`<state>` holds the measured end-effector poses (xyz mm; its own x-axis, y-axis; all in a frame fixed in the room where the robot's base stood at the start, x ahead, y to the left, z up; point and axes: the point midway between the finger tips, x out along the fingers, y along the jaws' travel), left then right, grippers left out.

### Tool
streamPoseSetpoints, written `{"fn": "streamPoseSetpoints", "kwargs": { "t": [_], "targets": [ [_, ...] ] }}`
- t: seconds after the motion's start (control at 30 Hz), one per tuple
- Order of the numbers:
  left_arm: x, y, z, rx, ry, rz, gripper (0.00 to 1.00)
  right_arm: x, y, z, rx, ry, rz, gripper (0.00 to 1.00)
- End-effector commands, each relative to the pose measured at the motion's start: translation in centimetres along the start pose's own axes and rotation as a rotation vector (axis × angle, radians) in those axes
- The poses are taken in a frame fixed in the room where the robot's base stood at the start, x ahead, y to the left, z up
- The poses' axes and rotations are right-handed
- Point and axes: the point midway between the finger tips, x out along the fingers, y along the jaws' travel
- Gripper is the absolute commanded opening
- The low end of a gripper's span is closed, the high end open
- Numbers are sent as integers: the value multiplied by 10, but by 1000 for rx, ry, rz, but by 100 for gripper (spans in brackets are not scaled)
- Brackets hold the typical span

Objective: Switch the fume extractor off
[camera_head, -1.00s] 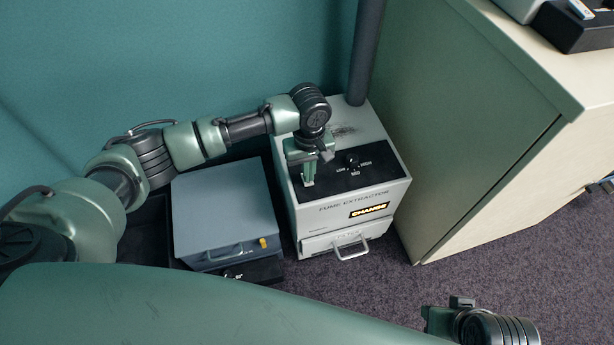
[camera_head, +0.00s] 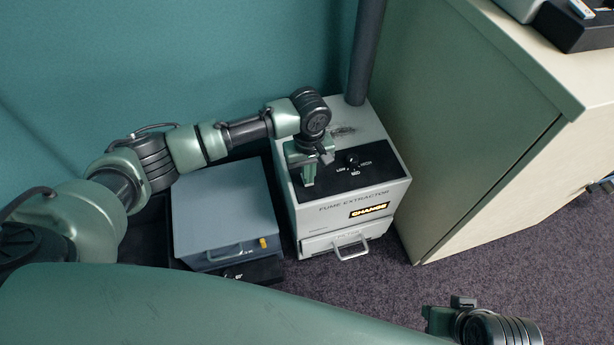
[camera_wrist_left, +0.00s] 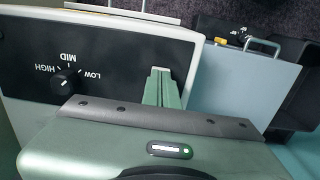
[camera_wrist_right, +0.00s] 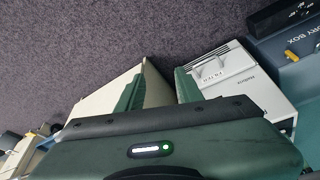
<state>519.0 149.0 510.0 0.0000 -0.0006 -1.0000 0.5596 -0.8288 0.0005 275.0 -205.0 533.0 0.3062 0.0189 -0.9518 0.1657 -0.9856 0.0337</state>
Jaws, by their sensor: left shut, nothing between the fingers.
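The fume extractor (camera_head: 312,217) is a pale grey box with a black top panel. A round black knob (camera_head: 352,159) on the panel has LOW, MID and HIGH marks; the knob also shows in the left wrist view (camera_wrist_left: 65,82). My left gripper (camera_head: 308,180) is shut and empty, pointing down over the left part of the panel. In the left wrist view its closed fingers (camera_wrist_left: 163,88) cover the panel's end away from the knob, hiding what lies beneath. I cannot tell whether they touch it. My right gripper (camera_wrist_right: 158,92) is open and empty, away from the extractor.
A dark grey hose (camera_head: 365,55) rises from the extractor's back. A blue-grey dry box (camera_head: 222,210) stands close on its left. A beige cabinet (camera_head: 480,130) stands on its right, and a teal wall (camera_head: 200,60) behind. The carpet (camera_head: 400,290) in front is clear.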

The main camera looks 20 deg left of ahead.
Motion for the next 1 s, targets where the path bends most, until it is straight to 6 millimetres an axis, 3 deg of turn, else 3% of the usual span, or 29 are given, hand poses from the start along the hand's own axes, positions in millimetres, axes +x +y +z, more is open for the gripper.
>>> {"fn": "streamPoseSetpoints", "kwargs": {
  "t": [0.8, 1.0],
  "targets": [
    [9, -1, 0, -1, 0, -3, 0, -5, 0, 0, 1, 3, 0, 36],
    [5, -1, 0, -1, 0, -4, 0, 20, -1, 1, 0, -14, -2, 36]
  ]
}}
